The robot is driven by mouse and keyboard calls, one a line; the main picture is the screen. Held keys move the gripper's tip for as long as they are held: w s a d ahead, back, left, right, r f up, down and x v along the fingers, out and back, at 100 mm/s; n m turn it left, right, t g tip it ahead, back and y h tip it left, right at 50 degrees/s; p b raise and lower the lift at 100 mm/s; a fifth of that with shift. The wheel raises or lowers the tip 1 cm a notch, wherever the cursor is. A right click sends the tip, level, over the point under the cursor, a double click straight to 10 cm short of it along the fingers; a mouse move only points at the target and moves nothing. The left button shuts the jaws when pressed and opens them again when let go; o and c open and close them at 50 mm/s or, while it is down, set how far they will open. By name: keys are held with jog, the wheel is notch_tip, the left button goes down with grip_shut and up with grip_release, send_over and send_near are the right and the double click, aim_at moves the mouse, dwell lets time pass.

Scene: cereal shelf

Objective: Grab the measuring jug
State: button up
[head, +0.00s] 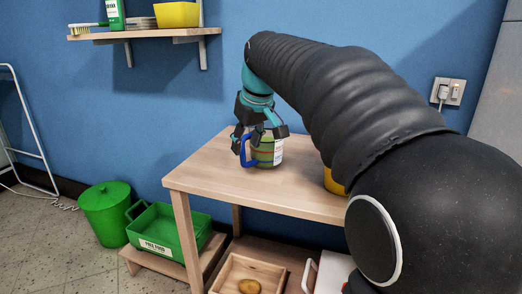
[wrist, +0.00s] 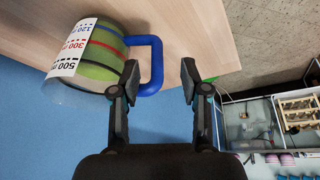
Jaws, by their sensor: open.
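The measuring jug (head: 265,152) stands on the wooden table (head: 200,178). It has a green body, a blue loop handle and a white label. In the wrist view the jug (wrist: 98,52) lies at upper left, with volume marks on its label and its handle (wrist: 156,60) pointing right. My gripper (head: 259,133) is at the jug in the head view and hides its top. In the wrist view my gripper (wrist: 160,82) is open, with the lower part of the handle between the fingertips, nearer the left finger. I cannot tell whether that finger touches it.
A yellow object (head: 333,181) stands on the table, partly behind my arm. A wall shelf (head: 140,33) is at upper left. A green bin (head: 105,212) and a green crate (head: 168,240) are left of the table. A wooden tray (head: 232,272) is below. The table's left side is clear.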

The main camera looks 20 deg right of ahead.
aim_at(244, 150)
jog(key=x, duration=0.5)
jog(key=shift+w+d+r, duration=0.1)
jog(key=shift+w, duration=0.2)
grip_shut()
jog(key=shift+r, duration=0.1)
